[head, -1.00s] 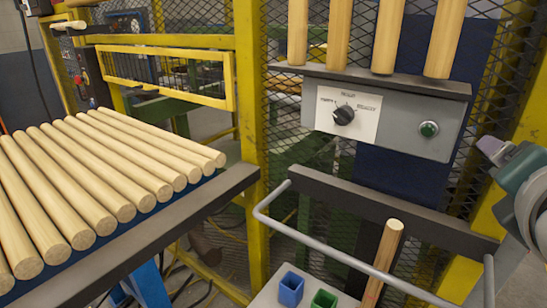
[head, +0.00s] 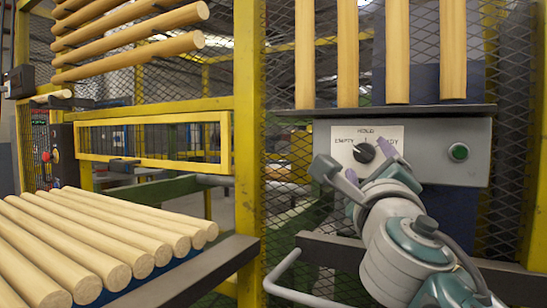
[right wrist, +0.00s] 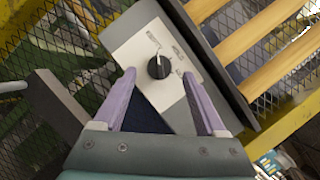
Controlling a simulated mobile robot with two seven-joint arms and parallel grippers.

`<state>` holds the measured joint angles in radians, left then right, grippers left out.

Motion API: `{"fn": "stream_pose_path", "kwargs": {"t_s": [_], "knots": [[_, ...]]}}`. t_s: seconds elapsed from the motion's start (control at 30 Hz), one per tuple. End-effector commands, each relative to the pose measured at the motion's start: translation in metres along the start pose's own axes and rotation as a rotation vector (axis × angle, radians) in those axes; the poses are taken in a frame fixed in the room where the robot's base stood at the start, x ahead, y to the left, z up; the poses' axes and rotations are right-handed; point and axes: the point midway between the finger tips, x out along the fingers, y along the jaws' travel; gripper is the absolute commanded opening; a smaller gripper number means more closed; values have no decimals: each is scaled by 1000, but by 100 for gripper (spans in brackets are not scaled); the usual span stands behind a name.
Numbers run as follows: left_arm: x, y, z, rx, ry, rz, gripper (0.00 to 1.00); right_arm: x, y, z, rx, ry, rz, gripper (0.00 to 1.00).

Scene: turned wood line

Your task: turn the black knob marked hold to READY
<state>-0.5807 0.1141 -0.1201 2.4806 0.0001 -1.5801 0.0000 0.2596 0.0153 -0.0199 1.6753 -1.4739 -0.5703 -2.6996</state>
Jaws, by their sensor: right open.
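The black knob (head: 364,152) sits on a white label plate (head: 343,148) on a grey control box. The plate reads EMPTY at left, HOLD at top and READY at right, the last partly covered by my gripper. In the right wrist view the knob (right wrist: 159,67) shows a pale pointer line aimed toward the upper label, which appears to be EMPTY. My right gripper (head: 338,178) is open, its two lilac fingers just below and in front of the plate. In the wrist view the knob lies beyond and between the fingertips (right wrist: 162,72), untouched. My left gripper is out of view.
A green button (head: 458,152) is on the box (head: 470,170), right of the knob. A dark ledge above it bears upright wooden rods (head: 398,50). A rack of wooden rods (head: 110,240) lies at left, and a yellow post (head: 249,130) stands between.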

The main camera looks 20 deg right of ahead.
Motion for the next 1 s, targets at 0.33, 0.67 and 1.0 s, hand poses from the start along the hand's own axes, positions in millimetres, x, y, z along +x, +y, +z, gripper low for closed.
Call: {"fn": "stream_pose_path", "kwargs": {"t_s": [0.33,0.67,1.0], "knots": [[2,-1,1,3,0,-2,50,31,0,-1,2,1,0,74],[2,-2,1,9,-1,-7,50,30,0,-1,3,1,1,59],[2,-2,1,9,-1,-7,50,30,0,-1,3,1,1,21]]}}
